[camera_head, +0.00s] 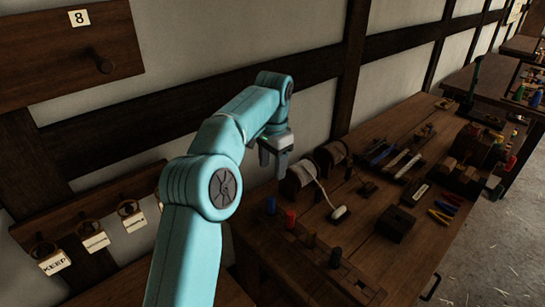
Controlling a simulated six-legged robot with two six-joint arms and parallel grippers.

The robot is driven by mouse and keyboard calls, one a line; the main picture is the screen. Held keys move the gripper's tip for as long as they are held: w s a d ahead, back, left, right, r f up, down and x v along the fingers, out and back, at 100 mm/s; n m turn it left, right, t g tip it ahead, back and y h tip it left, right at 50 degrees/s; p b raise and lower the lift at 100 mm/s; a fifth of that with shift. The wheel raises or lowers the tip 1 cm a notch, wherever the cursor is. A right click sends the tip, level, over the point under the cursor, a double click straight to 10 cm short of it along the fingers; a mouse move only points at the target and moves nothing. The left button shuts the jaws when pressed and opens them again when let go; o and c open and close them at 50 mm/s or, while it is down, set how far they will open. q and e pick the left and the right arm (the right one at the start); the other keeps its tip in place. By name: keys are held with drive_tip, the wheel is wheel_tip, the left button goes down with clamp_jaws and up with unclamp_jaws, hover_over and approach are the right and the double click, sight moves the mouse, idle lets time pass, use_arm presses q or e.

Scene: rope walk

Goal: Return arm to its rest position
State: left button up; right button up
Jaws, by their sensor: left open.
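My left arm comes up from the bottom left in the head view and bends toward the wall. Its gripper (275,160) points down, with the jaws apart and nothing seen between them. It hangs in front of the wall, just left of the spools at the near end of the workbench (384,262). The gripper looks apart from the bench and from the things on it. My right gripper is not in view.
Wooden spools (299,177) and a white rounded piece (339,213) on a cord lie near the gripper. Tagged rings (128,209) hang at left. Stone floor (500,260) is clear at right.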

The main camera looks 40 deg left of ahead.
use_arm(q)
drive_tip(key=shift+r, duration=0.65)
drive_tip(key=shift+s, duration=0.1)
